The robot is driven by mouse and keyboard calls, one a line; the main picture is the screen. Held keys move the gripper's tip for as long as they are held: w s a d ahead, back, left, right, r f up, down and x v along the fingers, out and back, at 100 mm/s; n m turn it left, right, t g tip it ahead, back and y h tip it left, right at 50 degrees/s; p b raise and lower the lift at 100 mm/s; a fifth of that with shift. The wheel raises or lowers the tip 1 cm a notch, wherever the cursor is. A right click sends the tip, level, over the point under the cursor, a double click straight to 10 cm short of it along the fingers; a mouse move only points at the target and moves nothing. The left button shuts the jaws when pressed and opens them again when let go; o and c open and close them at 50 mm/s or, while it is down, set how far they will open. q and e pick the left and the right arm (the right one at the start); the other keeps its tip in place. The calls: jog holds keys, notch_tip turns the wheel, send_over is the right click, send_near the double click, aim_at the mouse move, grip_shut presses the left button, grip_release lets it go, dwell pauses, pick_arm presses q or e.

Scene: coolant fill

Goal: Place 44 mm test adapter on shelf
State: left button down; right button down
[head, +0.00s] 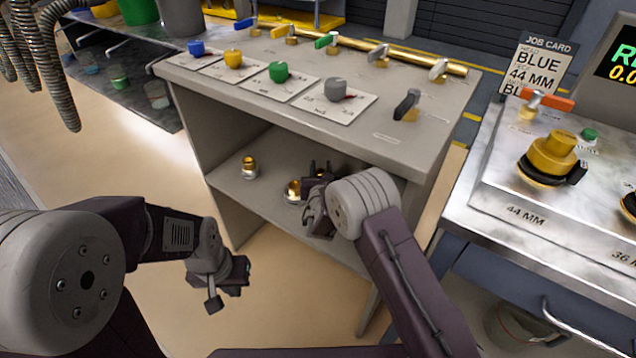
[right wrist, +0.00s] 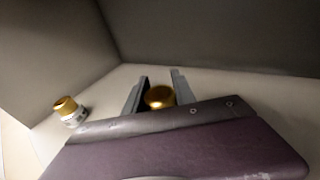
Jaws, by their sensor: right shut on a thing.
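The cabinet top (head: 440,110) carries blue, yellow, green and grey caps on cards, and several valves along a brass pipe. A metal bench (head: 480,215) at right holds a yellow cap by a 44 MM label and a job card (head: 537,70). The shelf's left part has free room.

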jog(key=shift+f+b, duration=0.8)
jog(key=shift+f, duration=1.45)
jog(key=shift+f, duration=0.2)
jog(key=c, duration=1)
grip_release()
jog(key=shift+c, duration=0.2)
jog(key=shift+r, duration=0.1)
jog(key=shift+s+r, duration=0.2)
jog(key=s+p, duration=0.1)
jog(key=s, duration=0.2)
jog(key=s+r+p, duration=0.1)
jog(key=s, duration=0.3)
jog(key=s+p, duration=0.1)
jog(key=s, duration=0.3)
jog(key=shift+a+r+p, duration=0.25)
jog(key=shift+r+p, duration=0.05)
jog(key=shift+s, duration=0.3)
